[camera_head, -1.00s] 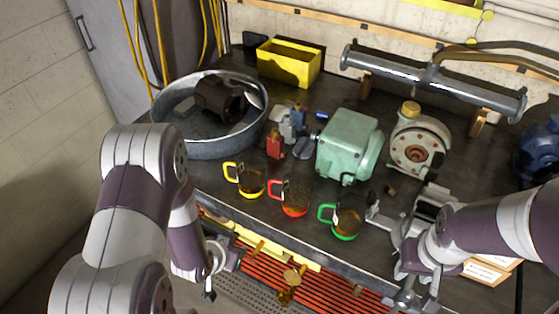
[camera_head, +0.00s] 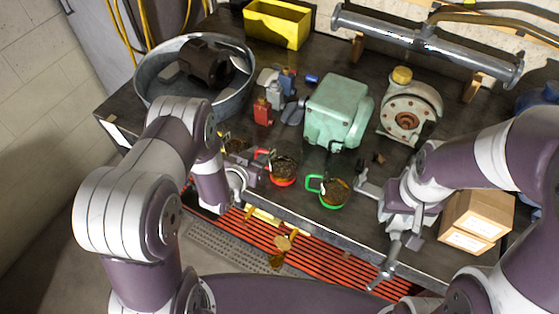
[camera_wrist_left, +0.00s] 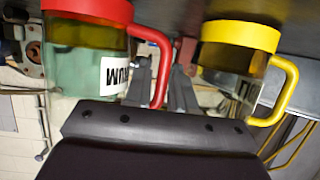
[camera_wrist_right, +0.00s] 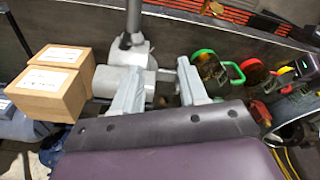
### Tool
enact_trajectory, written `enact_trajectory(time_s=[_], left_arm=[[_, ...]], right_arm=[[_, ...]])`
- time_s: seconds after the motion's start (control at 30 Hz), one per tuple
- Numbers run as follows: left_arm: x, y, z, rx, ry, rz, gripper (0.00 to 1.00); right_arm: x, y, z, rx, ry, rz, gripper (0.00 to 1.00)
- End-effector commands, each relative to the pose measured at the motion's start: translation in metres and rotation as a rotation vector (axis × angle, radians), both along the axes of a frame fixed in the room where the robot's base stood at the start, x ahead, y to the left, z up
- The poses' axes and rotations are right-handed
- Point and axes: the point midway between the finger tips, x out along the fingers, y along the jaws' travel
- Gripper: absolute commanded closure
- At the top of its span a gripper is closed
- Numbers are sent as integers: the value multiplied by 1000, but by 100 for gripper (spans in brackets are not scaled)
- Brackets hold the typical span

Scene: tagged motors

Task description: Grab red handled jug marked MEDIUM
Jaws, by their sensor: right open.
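The red-rimmed jug (camera_head: 284,172) with a red handle stands near the workbench's front edge. In the left wrist view the jug (camera_wrist_left: 85,70) shows a white label, partly visible, reading "…IUM". My left gripper (camera_head: 259,172) is at the handle side of this jug. In the left wrist view its fingers (camera_wrist_left: 163,88) lie on either side of the red handle, fairly close together; whether they press on it I cannot tell. My right gripper (camera_wrist_right: 157,88) is open and empty, to the right of the green jug in the head view (camera_head: 376,190).
The green-handled jug (camera_head: 334,192) stands right of the red one. The yellow-rimmed jug (camera_wrist_left: 235,50) stands close beside my left gripper, mostly hidden by my arm in the head view. A green motor (camera_head: 335,108) is behind. Cardboard boxes (camera_head: 476,220) are at right.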

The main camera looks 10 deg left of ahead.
Motion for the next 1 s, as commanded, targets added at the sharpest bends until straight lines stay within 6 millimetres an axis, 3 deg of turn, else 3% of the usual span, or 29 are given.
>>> enact_trajectory(time_s=[0.1,0.3,0.4,0.77,1.0], left_arm=[[11,-3,-5,0,0,2,76],[12,-3,-6,0,0,2,76],[12,-3,-6,0,0,2,100],[12,-3,-4,-1,-2,2,100],[13,-3,11,-1,-3,2,100]], right_arm=[[0,0,2,0,1,0,57],[0,0,1,0,1,0,57],[0,0,1,0,1,0,57],[0,0,1,0,1,0,57],[0,0,0,0,1,0,57]])
